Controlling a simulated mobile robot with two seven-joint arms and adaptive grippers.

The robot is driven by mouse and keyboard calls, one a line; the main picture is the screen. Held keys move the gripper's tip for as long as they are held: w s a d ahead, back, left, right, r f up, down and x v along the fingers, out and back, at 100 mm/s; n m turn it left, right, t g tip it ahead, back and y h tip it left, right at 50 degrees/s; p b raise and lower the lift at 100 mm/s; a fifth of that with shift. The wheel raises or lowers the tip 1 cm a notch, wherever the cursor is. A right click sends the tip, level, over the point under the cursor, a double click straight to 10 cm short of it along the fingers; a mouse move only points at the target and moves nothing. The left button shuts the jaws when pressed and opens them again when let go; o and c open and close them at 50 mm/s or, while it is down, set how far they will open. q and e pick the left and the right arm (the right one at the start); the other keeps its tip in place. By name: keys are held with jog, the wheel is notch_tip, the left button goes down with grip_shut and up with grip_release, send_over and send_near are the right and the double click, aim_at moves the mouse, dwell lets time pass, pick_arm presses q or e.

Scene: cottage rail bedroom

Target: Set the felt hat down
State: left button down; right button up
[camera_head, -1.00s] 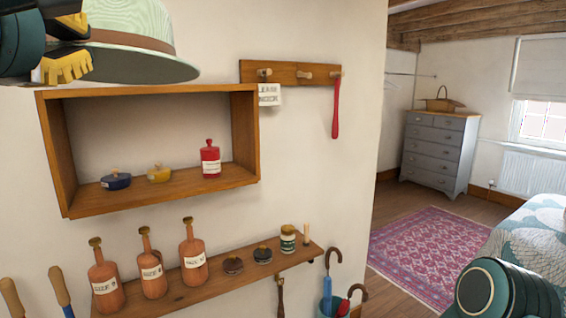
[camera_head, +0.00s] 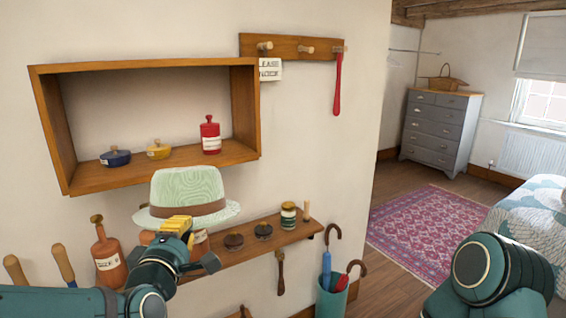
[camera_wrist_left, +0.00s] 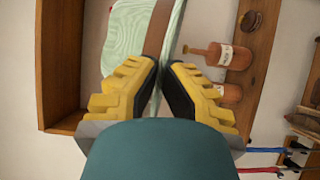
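The pale green felt hat (camera_head: 187,186) with a brown band is upright in front of the wall, below the box shelf and in front of the bottles on the lower shelf. In the left wrist view the hat (camera_wrist_left: 128,30) shows between and beyond the fingers. My left gripper (camera_head: 178,226) is at the near side of the brim. Its yellow-backed fingers (camera_wrist_left: 166,80) are shut on the thin brim, which passes between their tips. The hat hides parts of the bottles behind it. My right gripper is out of view; only part of my right arm shows.
The wooden box shelf (camera_head: 150,68) above holds two small pots and a red bottle (camera_head: 210,135). The lower shelf (camera_head: 262,246) carries terracotta bottles (camera_head: 107,255), tins and a jar (camera_head: 288,215). A peg rail (camera_head: 285,46) hangs at right, above an umbrella stand (camera_head: 331,299).

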pick_arm(q)
jog(key=w+f, duration=0.3)
jog(key=f, duration=0.5)
jog(key=w+d+f, duration=0.1)
jog(key=w+f, duration=0.3)
jog(key=f, duration=0.4)
jog(key=shift+w+f, duration=0.2)
jog(key=shift+f, duration=0.2)
jog(key=shift+r, duration=0.2)
jog(key=s+f, duration=0.3)
jog(key=f, duration=0.4)
jog(key=s+f, duration=0.3)
jog(key=f, duration=0.4)
jog(key=shift+s+b, duration=0.35)
jog(key=shift+b, duration=0.1)
jog(key=shift+d, duration=0.1)
